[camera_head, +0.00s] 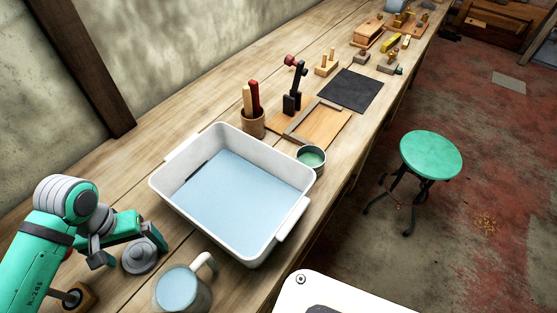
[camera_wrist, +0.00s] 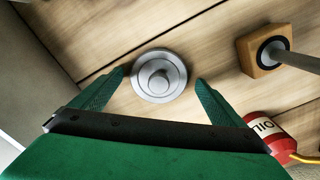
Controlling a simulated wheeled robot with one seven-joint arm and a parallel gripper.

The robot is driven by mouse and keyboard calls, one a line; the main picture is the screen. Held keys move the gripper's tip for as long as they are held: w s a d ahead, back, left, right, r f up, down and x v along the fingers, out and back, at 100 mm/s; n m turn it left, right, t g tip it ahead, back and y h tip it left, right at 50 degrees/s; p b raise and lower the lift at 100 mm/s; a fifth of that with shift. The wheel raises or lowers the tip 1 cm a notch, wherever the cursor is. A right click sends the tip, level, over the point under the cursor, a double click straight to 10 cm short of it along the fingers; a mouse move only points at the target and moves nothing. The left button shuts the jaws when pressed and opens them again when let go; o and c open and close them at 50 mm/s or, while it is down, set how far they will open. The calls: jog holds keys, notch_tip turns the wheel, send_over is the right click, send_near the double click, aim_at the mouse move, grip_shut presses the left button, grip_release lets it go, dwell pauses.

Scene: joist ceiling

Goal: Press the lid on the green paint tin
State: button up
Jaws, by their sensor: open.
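The paint tin (camera_head: 311,158) stands by the tub's far right corner, near the bench's front edge. It is a small grey tin with green inside, and its top looks uncovered. A round grey metal disc with a raised knob, seemingly the lid (camera_head: 140,257), lies on the bench at the lower left, apart from the tin. It also shows in the wrist view (camera_wrist: 160,85). My gripper (camera_head: 128,250) is open over this lid. In the wrist view the two green fingers of my gripper (camera_wrist: 161,78) are either side of it, with gaps. I cannot tell the height left.
A white tub (camera_head: 173,205) with pale blue liquid stands between lid and tin. A handled jug (camera_head: 205,261) is in front. A tool pot (camera_head: 253,124) and a wooden board (camera_head: 330,125) are near the tin. The wrist view shows a rodded block (camera_wrist: 255,65) and red can (camera_wrist: 285,143).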

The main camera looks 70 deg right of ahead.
jog(key=shift+s+a, duration=0.1)
jog(key=shift+a, duration=0.05)
jog(key=c, duration=1.2)
jog(key=shift+s+d, duration=0.1)
jog(key=shift+d, duration=0.1)
jog(key=shift+c, duration=0.2)
jog(key=shift+r, duration=0.1)
jog(key=shift+r, duration=0.1)
jog(key=shift+r, duration=1.7)
jog(key=shift+r, duration=2.5)
